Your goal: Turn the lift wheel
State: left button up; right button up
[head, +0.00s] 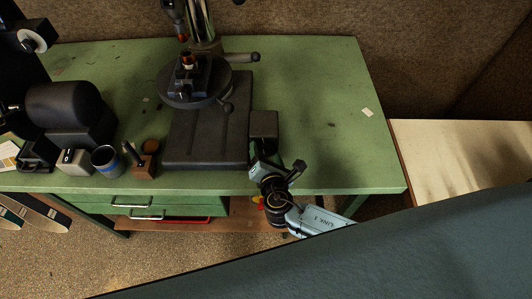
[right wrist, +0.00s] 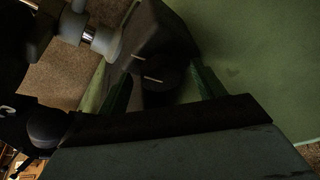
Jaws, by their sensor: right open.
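The dark machine with a round table (head: 172,96) stands on a flat base (head: 205,143) on the green bench. A handle (head: 243,58) sticks out to its right. A dark block (head: 263,124) sits at the right of the base; I cannot make out a clear wheel rim on it. My right gripper (head: 277,166) is just in front of this block at the bench's front edge, open. In the right wrist view a dark block with a rounded end (right wrist: 155,48) lies beyond and between the open fingers (right wrist: 164,88); contact cannot be told. My left gripper is out of view.
A blue-banded cup (head: 106,162), a wooden tool holder (head: 144,160) and a black motor-like machine (head: 66,110) stand at the bench's left. The green bench top (head: 325,125) is mostly clear on the right. A pale table (head: 460,155) adjoins it.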

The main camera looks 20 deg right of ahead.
jog(key=shift+w, duration=0.2)
jog(key=c, duration=1)
jog(key=m+b, duration=0.1)
jog(key=b, duration=0.1)
jog(key=m+t+y+b, duration=0.1)
jog(key=b, duration=0.1)
jog(key=shift+d+f+m+b, duration=0.2)
jog(key=shift+f+m+b, duration=0.1)
jog(key=shift+f+b, duration=0.1)
jog(key=shift+s+r+m+y+b, duration=0.15)
jog(key=shift+m+y+b, duration=0.15)
jog(key=shift+b, duration=0.15)
jog(key=o, duration=1)
jog(key=shift+r, duration=0.1)
